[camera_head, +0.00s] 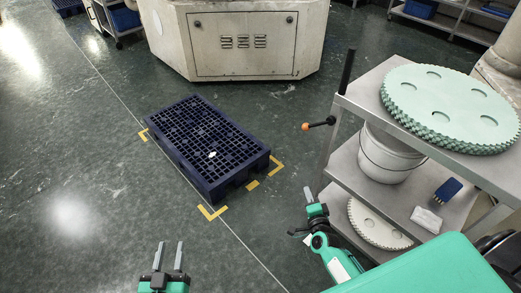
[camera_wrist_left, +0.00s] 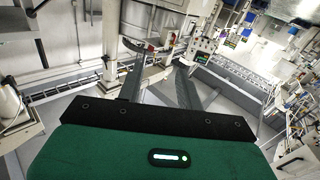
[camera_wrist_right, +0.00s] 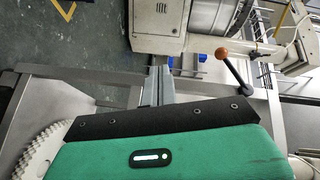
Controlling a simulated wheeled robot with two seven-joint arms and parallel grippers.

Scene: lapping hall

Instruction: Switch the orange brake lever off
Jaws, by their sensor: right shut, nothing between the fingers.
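The brake lever is a dark rod with an orange ball knob (camera_head: 305,126) on the left side of the grey shelf cart (camera_head: 345,160), pointing left in the head view. In the right wrist view the orange knob (camera_wrist_right: 221,53) and its rod show right of the fingers. My right gripper (camera_head: 308,192) is shut and empty, below the lever in the head view and apart from it. Its fingers also show in the right wrist view (camera_wrist_right: 160,85). My left gripper (camera_head: 171,256) is open and empty over the floor, with its fingers apart in the left wrist view (camera_wrist_left: 157,75).
The cart carries green toothed discs (camera_head: 450,105) on top, with a white bucket (camera_head: 388,155), a blue brush (camera_head: 448,189) and a pale disc (camera_head: 375,228) lower down. A dark blue pallet (camera_head: 180,150) lies on the floor. A large beige machine (camera_head: 240,45) stands behind. Floor between pallet and cart is clear.

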